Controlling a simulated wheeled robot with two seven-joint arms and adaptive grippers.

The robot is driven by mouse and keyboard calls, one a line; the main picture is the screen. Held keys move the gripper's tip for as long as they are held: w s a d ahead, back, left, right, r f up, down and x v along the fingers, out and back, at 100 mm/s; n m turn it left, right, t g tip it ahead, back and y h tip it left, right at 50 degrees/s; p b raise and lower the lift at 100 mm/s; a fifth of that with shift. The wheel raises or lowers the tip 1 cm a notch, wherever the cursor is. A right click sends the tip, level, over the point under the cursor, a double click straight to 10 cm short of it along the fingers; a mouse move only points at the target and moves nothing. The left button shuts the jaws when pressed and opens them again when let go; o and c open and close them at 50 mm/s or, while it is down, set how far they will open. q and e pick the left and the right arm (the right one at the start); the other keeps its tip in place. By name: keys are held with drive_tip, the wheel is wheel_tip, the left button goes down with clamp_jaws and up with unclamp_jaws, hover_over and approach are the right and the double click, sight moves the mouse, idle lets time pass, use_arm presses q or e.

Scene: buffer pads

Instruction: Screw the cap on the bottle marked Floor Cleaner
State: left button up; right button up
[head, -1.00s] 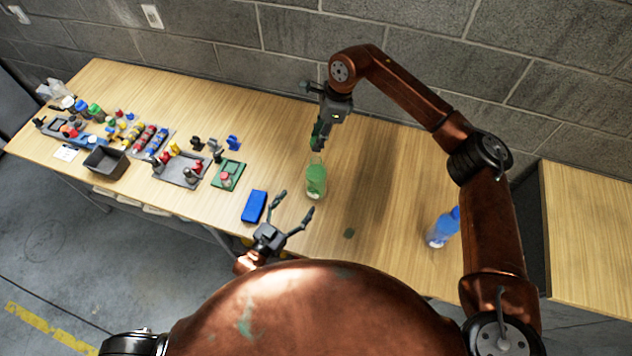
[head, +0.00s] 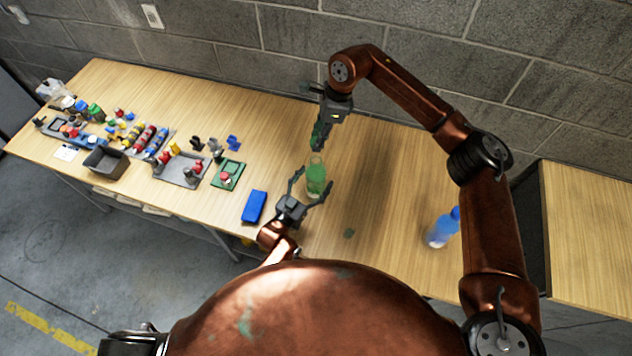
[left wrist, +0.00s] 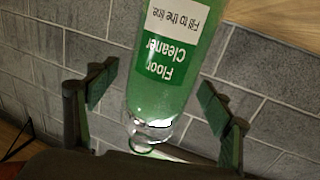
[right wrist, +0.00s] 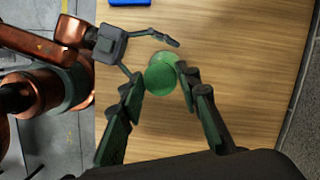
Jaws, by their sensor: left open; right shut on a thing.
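The Floor Cleaner bottle (head: 316,182) stands upright on the table, filled with green liquid. The left wrist view shows its label and clear, uncapped neck (left wrist: 152,130) upside down. My left gripper (head: 312,184) is open, its fingers on either side of the bottle with gaps between. My right gripper (head: 317,147) points down just above the bottle. In the right wrist view, a round green disc (right wrist: 160,74), seemingly the cap, sits between its fingertips, and the gripper is shut on it. The disc hides most of the bottle there; in the head view the cap is hard to make out.
A blue bottle (head: 442,230) stands to the right. A blue box (head: 254,206) lies left of my left gripper. Trays, a dark bin (head: 106,163) and several small parts fill the left side.

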use_arm(q)
drive_tip(key=shift+w+d, duration=0.1)
drive_tip(key=shift+w, duration=0.05)
drive_tip(key=shift+c, duration=0.7)
drive_tip(key=c, duration=1.7)
drive_tip(key=shift+o, duration=0.2)
use_arm(e)
hover_over(315, 158)
drive_tip(key=shift+d+f, duration=0.2)
drive_tip(key=shift+f, duration=1.05)
drive_tip(key=shift+d+f, duration=0.15)
drive_tip(key=shift+f, duration=1.05)
drive_tip(key=shift+f, duration=0.9)
drive_tip(key=shift+f, duration=0.55)
